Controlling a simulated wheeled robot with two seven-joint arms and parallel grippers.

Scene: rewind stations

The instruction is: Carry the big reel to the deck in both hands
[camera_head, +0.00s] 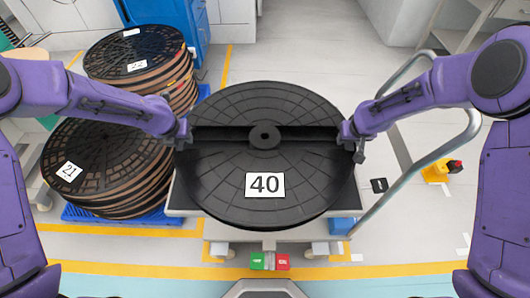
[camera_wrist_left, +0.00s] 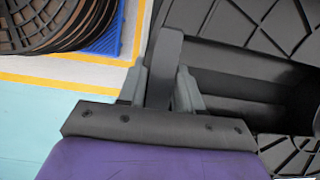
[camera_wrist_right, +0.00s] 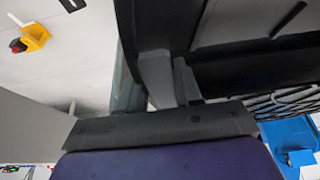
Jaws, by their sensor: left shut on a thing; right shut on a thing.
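The big black reel (camera_head: 262,105), labelled 40, lies flat in the middle of the head view, above a light grey wheeled cart or deck (camera_head: 190,205). A dark slot runs across it through a central hub. My left gripper (camera_head: 183,136) is shut on the reel's left rim; the left wrist view shows its fingers (camera_wrist_left: 165,85) around a grey upright piece at the rim. My right gripper (camera_head: 350,136) is shut on the right rim, and its fingers (camera_wrist_right: 155,85) show in the right wrist view. Whether the reel touches the surface below is hidden.
Stacks of brown-black reels, labelled 21 (camera_head: 68,171) and 23 (camera_head: 137,66), stand on blue pallets at left. A curved metal handrail (camera_head: 425,165) is at right. A yellow block with a red button (camera_head: 441,171) is on the floor. Green and red buttons (camera_head: 270,261) are in front.

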